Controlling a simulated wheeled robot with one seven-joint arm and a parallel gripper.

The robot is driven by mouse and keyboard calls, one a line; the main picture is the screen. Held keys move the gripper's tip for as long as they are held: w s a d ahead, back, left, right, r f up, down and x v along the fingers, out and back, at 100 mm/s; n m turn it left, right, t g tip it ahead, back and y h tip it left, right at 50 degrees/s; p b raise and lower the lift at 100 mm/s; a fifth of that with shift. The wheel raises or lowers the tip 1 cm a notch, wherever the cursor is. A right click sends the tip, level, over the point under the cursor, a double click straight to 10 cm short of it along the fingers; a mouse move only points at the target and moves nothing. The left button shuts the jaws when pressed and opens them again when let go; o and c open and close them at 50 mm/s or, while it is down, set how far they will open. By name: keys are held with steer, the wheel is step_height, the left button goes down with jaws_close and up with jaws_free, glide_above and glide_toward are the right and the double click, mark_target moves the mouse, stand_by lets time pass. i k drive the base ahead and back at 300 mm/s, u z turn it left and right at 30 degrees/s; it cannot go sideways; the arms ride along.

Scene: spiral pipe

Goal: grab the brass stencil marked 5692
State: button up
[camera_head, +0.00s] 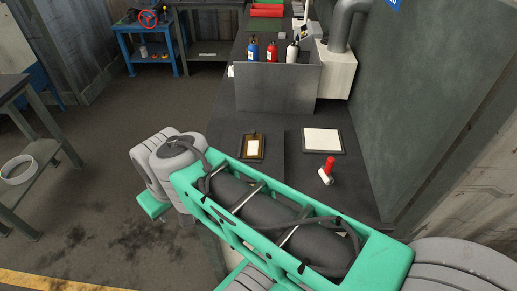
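A small brass-coloured plate with a pale middle lies on a dark tray (243,156) on the workbench, just beyond my arm. This may be the brass stencil (253,146), but no number can be read at this size. My arm crosses the lower half of the head view from bottom right to a grey joint at centre left. My gripper does not show; the far end of the arm drops out of sight below that joint.
A grey upright panel (276,88) stands behind, with several bottles (272,53) beyond.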

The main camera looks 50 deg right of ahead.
mark_target(253, 143)
steer(key=k, duration=0.2)
steer(key=z, duration=2.05)
steer(key=k, duration=0.65)
steer(key=u, duration=1.2)
steer(key=i, duration=1)
